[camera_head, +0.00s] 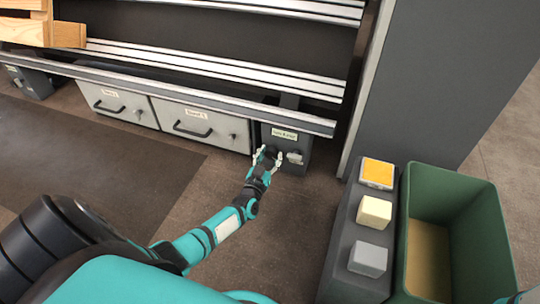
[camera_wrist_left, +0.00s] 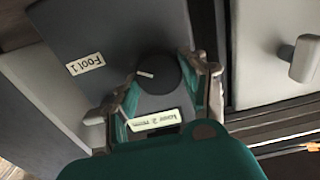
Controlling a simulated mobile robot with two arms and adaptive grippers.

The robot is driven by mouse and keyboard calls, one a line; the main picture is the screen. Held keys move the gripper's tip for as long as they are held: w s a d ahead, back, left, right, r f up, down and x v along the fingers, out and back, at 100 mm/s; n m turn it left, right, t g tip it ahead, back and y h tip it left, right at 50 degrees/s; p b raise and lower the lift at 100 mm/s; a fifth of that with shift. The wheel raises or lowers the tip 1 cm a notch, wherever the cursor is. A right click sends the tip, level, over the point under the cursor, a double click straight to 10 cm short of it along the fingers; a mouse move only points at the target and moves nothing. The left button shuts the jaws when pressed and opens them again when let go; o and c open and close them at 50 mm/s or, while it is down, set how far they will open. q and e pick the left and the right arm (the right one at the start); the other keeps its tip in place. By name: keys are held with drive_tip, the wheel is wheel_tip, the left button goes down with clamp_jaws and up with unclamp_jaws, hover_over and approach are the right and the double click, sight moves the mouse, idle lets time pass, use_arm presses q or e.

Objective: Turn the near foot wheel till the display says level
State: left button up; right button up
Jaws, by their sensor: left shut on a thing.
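The near foot is a dark grey box (camera_head: 305,145) under the frame's right end. It carries a pale display strip (camera_head: 284,134), which in the left wrist view (camera_wrist_left: 155,119) seems to read a "2 mm" message; its first word is hard to make out. A tag there reads "Foot 1" (camera_wrist_left: 85,64). The foot wheel is a round dark knob (camera_wrist_left: 160,76) with a white mark. My left gripper (camera_head: 269,155) is shut on the knob, one finger on each side, and partly hides it in the head view. My right gripper is not in view.
Grey drawers (camera_head: 205,124) with black handles stand left of the foot. A wooden piece (camera_head: 68,35) lies on the rails at upper left. At right are a post with three coloured blocks (camera_head: 374,211) and a green bin (camera_head: 455,181). Floor before the foot is clear.

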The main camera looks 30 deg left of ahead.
use_arm(q)
drive_tip(key=m+p, duration=0.2)
drive_tip(key=m, duration=0.1)
drive_tip(key=shift+r, duration=0.1)
drive_tip(key=m+p, duration=0.1)
drive_tip(key=m, duration=0.2)
drive_tip(key=shift+d+m, duration=0.1)
drive_tip(key=shift+m, duration=0.2)
drive_tip(key=m, duration=0.3)
drive_tip(key=shift+d+f+m+p, duration=0.1)
drive_tip(key=shift+f+m+p, duration=0.1)
drive_tip(key=shift+m+p, duration=0.2)
drive_tip(key=shift+m, duration=2.2)
drive_tip(key=o, duration=1.2)
